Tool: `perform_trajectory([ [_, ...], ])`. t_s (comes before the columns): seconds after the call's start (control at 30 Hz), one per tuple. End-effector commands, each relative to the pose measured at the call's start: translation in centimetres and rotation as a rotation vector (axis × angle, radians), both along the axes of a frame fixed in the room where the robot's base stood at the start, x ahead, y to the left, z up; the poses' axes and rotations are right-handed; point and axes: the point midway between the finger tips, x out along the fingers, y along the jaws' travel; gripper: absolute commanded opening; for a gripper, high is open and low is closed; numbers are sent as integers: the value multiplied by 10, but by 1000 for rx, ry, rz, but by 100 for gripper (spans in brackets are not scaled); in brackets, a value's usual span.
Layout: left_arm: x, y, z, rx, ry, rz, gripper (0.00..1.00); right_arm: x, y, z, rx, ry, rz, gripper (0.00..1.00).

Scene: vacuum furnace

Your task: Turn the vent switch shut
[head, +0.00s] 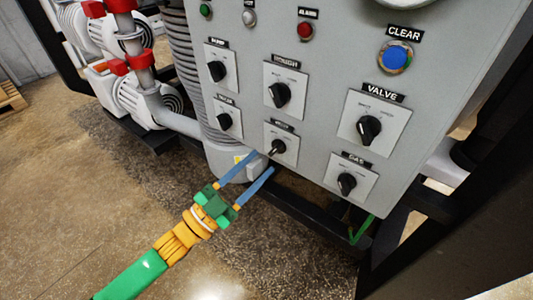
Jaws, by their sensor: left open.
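A grey control panel (236,105) carries several black rotary switches on white plates. The small switch (278,147) in the lower middle is closest to my left gripper (262,163); its label is too blurred to read surely, so I cannot confirm it is the vent switch. Its knob points to the lower left, unlike the fatter knobs around it. My left gripper is open, with two blue fingers apart and nothing between them. The fingertips are just below and left of this knob, with no clear contact. My right gripper is not in view.
Close neighbours are the GAS switch (347,184), the VALVE switch (368,129), the upper middle switch (279,94) and the lower left switch (224,121). A ribbed hose (186,60) and white pump parts (150,95) stand left. The floor (60,190) at left is clear.

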Motion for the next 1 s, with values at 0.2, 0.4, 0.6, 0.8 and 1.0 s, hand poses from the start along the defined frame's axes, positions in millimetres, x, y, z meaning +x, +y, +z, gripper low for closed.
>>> perform_trajectory([
  [0.2, 20, -22, 12, 0, 1, 1, 44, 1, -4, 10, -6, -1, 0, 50],
  [0.4, 21, -23, 10, 2, 2, 2, 44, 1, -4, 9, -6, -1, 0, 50],
  [0.6, 21, -23, 10, 2, 3, 2, 3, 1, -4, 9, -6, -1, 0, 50],
  [0.8, 21, -23, 10, 1, 3, 2, 0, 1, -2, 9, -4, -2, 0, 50],
  [1.0, 21, -23, 10, -17, 18, 2, 0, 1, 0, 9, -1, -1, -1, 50],
])
